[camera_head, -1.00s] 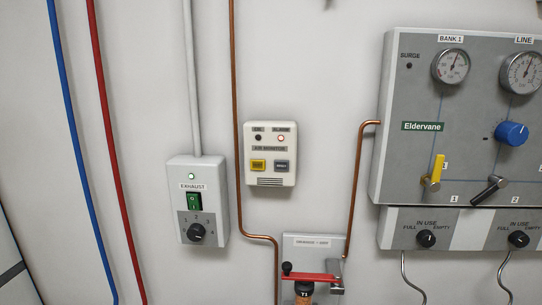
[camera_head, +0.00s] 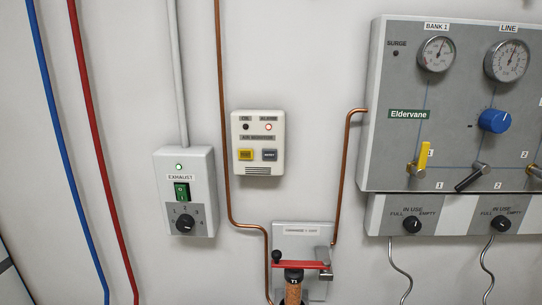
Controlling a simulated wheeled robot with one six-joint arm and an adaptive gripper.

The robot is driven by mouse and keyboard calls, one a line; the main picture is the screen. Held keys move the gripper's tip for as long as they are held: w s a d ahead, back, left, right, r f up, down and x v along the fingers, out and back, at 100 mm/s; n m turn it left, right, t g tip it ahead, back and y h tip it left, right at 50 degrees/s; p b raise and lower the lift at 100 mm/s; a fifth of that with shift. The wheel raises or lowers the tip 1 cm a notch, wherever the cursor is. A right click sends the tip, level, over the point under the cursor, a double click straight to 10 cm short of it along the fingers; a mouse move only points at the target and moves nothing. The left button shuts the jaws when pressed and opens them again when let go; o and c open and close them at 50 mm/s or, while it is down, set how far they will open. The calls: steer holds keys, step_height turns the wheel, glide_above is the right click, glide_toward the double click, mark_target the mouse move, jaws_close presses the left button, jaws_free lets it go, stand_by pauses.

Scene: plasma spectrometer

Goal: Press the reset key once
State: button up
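The air monitor (camera_head: 258,142) is a small white box on the wall, left of the middle of the head view. It has a yellow key (camera_head: 246,155) on the left and a dark grey key (camera_head: 269,155) on the right. The grey key's label looks like RESET, but the print is small. Above the keys, the left lamp (camera_head: 246,127) is dark and the right lamp (camera_head: 268,127) glows red. Nothing touches or covers the keys. My gripper is not in view.
An exhaust switch box (camera_head: 185,215) with a green lamp is at left. A copper pipe (camera_head: 222,100) runs close beside the monitor's left. Below is a plate with a red lever (camera_head: 300,265). A large gauge panel (camera_head: 390,150) is at right.

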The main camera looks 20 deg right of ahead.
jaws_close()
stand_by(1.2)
